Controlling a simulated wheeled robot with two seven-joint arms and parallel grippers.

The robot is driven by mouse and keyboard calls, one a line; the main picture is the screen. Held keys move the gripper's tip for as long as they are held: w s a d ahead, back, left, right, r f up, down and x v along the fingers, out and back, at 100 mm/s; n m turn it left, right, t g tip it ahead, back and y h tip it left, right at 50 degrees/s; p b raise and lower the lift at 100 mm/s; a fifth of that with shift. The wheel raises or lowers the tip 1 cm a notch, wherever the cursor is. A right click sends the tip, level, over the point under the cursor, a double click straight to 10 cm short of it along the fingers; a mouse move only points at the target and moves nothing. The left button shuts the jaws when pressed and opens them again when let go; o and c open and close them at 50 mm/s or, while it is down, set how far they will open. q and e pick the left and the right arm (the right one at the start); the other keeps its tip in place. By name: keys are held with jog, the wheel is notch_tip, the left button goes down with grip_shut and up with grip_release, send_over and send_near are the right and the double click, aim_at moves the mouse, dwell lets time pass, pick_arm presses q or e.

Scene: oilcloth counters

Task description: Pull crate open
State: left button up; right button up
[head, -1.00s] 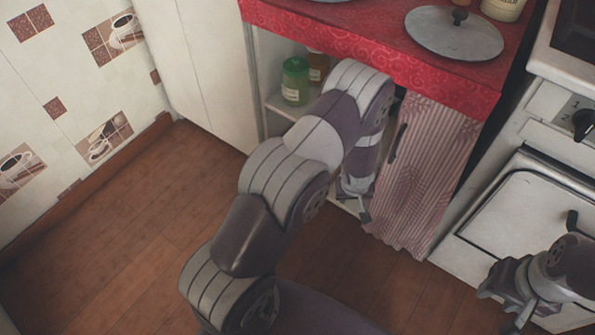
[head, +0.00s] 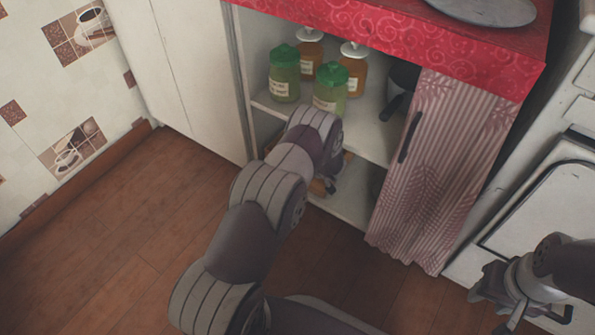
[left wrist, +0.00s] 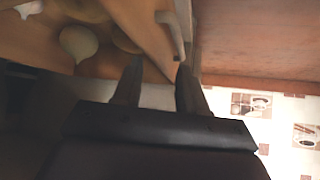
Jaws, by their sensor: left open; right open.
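A wooden crate (head: 318,188) sits on the lower shelf of the cabinet, mostly hidden behind my left arm in the head view. In the left wrist view the crate (left wrist: 135,25) shows its board with a grey handle (left wrist: 173,30) and pale round things inside. My left gripper (left wrist: 157,82) is open and empty, its fingertips close to the handle; I cannot tell if they touch. In the head view my left gripper is mostly hidden by its own arm. My right gripper (head: 497,300) is open and empty, in front of the stove.
Green-lidded jars (head: 285,75) and orange jars (head: 356,68) stand on the shelf above, beside a dark pot (head: 400,85). A striped curtain (head: 435,170) with a dark handle hangs right of the opening. A white panel (head: 200,80) bounds the left. The wooden floor (head: 130,230) is clear.

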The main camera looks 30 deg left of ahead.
pick_arm(q)
jog(key=shift+w+a+f, duration=0.2)
jog(key=shift+a+f, duration=0.05)
jog(key=shift+a, duration=0.1)
grip_shut()
jog(key=shift+s+r+p, duration=0.1)
jog(key=shift+s+p, duration=0.35)
jog(key=shift+s, duration=0.1)
jog(key=s+a+p, duration=0.1)
jog(key=s+p, duration=0.8)
jog(key=s, duration=0.7)
jog(key=shift+s+a, duration=0.15)
jog(key=shift+s, duration=0.25)
